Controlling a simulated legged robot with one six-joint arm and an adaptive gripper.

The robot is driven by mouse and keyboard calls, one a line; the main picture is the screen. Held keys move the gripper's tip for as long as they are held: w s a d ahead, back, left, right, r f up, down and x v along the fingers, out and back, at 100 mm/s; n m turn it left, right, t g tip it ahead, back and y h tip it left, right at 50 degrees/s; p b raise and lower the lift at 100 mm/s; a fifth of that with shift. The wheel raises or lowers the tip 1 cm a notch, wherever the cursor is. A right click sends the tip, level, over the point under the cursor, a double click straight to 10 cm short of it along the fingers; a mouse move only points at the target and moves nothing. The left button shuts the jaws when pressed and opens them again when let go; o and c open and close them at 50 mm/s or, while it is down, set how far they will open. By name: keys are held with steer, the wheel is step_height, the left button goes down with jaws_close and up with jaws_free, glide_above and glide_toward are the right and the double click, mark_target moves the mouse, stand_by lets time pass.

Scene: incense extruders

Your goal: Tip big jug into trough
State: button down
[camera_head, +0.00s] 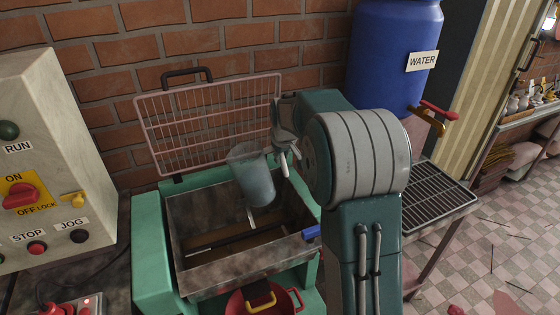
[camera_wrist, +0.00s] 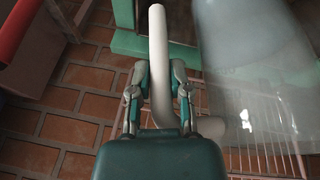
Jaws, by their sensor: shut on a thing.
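The big jug (camera_head: 252,180) is translucent and grey-blue. It hangs over the open metal trough (camera_head: 186,222), leaning a little with its rim toward the left. In the wrist view the jug (camera_wrist: 250,80) fills the right side as a pale see-through wall. My gripper (camera_head: 286,142) is shut on the jug's white handle (camera_wrist: 158,50), its fingers (camera_wrist: 160,88) on either side of it. The trough shows a brown inside with a dark bar across it. I cannot tell how much the jug holds.
A raised pink wire guard (camera_head: 210,120) stands behind the trough against the brick wall. A control box (camera_head: 45,160) is at left. A blue water barrel (camera_head: 395,55) with a tap stands above a drain grate (camera_head: 430,195) at right. A red pan (camera_head: 262,300) sits in front.

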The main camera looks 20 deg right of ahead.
mark_target(267, 148)
steer(key=r+h, duration=0.2)
steer(key=r, duration=0.1)
steer(key=shift+d+n+h, duration=0.2)
steer(key=shift+n+h, duration=0.1)
steer(key=shift+h, duration=0.1)
steer(key=h, duration=0.1)
steer(key=a+r+h, duration=0.1)
steer(key=n+h, duration=0.1)
steer(key=h, duration=0.1)
steer(key=shift+a+r+t, duration=0.2)
steer(key=shift+a+t, duration=0.1)
steer(key=a+h, duration=0.1)
steer(key=a+f+h, duration=0.1)
steer(key=h, duration=0.1)
steer(key=shift+w+a+n, duration=0.1)
steer(key=shift+a+n, duration=0.15)
steer(key=shift+n, duration=0.15)
steer(key=a+h, duration=0.2)
steer(key=a+f+n+t+h, duration=0.1)
steer(key=a+h, duration=0.1)
steer(key=a, duration=0.1)
steer(key=shift+f, duration=0.2)
steer(key=shift+a+f+n+t+h, duration=0.2)
steer(key=shift+a+n+t+h, duration=0.1)
steer(key=shift+a+h, duration=0.45)
steer(key=shift+a+f+n+t+h, duration=0.2)
steer(key=shift+a+n+h, duration=0.1)
steer(key=shift+a+h, duration=0.4)
stand_by(1.0)
